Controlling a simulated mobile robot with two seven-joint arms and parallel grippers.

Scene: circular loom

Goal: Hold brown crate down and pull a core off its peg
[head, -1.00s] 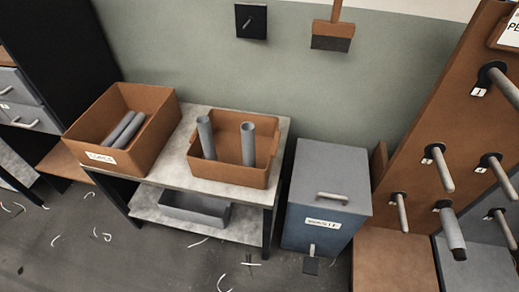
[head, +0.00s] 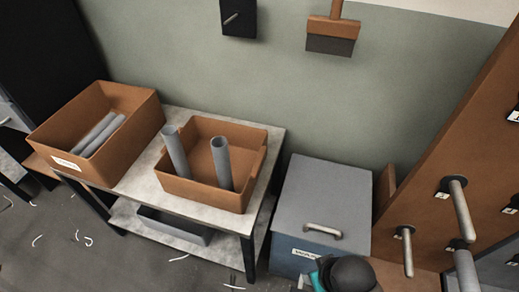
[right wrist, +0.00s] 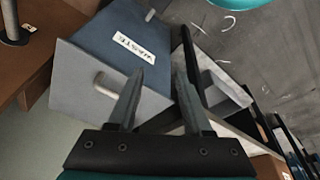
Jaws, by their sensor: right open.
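A brown crate (head: 175,188) sits on the light table, with two grey cores standing in it, a left core (head: 176,152) and a right core (head: 221,163). Both lean slightly; whether pegs are inside them is hidden. My right gripper (right wrist: 158,80) is open and empty in the right wrist view, with the grey-blue waste bin beyond its fingers. In the head view a dark and teal part of my arm shows at the bottom, right of the crate and apart from it. My left gripper is not in view.
A larger labelled brown box (head: 135,125) with grey cores lying in it stands left on the table (head: 250,155). The waste bin (head: 325,195) stands right of the table. A brown board with pegs (head: 460,210), one bearing a grey core, rises at the right. White scraps litter the floor.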

